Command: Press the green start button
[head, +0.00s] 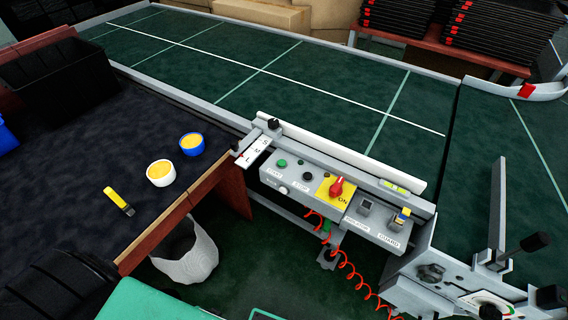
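The green start button (282,163) is a small round button near the left end of the grey control panel (268,178) on the conveyor's near side. A small label sits below it. A black button (307,176) is just to its right. Nothing covers the green button. Neither of my grippers can be made out in the head view.
The green conveyor (300,85) runs behind the panel. A red coiled cable (350,270) hangs below the panel.

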